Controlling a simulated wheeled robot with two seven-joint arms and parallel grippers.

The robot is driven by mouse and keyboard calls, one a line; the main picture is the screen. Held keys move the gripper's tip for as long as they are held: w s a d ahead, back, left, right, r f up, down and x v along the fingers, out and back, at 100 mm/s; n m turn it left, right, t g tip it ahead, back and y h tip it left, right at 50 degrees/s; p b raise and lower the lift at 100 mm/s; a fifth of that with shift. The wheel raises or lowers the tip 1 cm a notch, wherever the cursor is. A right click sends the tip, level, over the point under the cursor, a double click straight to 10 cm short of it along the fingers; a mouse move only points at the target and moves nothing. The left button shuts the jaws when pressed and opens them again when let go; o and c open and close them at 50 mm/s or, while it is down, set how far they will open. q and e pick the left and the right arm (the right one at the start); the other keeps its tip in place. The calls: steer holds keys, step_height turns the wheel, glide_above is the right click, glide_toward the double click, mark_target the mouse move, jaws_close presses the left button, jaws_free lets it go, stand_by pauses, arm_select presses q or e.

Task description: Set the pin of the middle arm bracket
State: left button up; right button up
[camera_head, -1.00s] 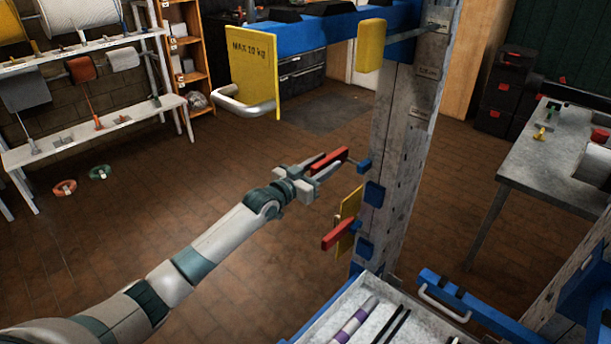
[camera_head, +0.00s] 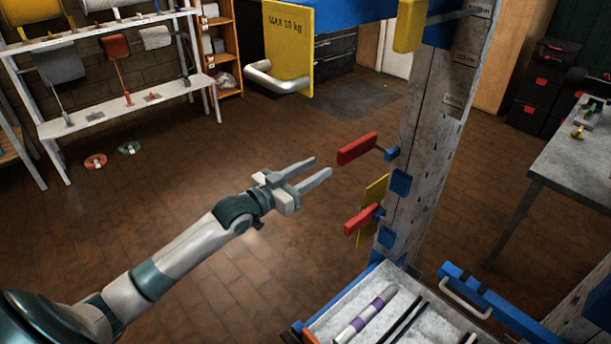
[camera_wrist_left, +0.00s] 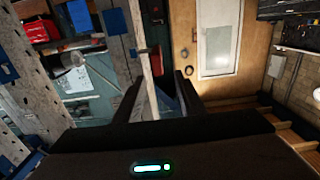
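My left gripper (camera_head: 322,167) is open and empty, with its fingers pointing right toward the mast. Its fingertips are apart from the upper red handle (camera_head: 357,148). That handle joins by a thin dark rod to a small blue block (camera_head: 391,154) at the grey mast (camera_head: 432,120). A lower red handle (camera_head: 361,220) sits beside a yellow plate (camera_head: 375,190) and blue fittings. I cannot tell how deep either rod sits. In the left wrist view the two dark fingers (camera_wrist_left: 160,95) are spread. My right gripper is not in view.
A yellow "MAX 10 kg" plate with a metal handle (camera_head: 290,50) hangs above my left gripper. A grey tray (camera_head: 450,322) with a purple-banded rod (camera_head: 365,316) stands at the mast's foot. A grey workbench (camera_head: 570,165) is at right.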

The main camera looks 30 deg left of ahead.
arm_select(q)
steer(key=v, duration=0.2)
steer(key=shift+s+a, duration=0.15)
steer(key=shift+s, duration=0.1)
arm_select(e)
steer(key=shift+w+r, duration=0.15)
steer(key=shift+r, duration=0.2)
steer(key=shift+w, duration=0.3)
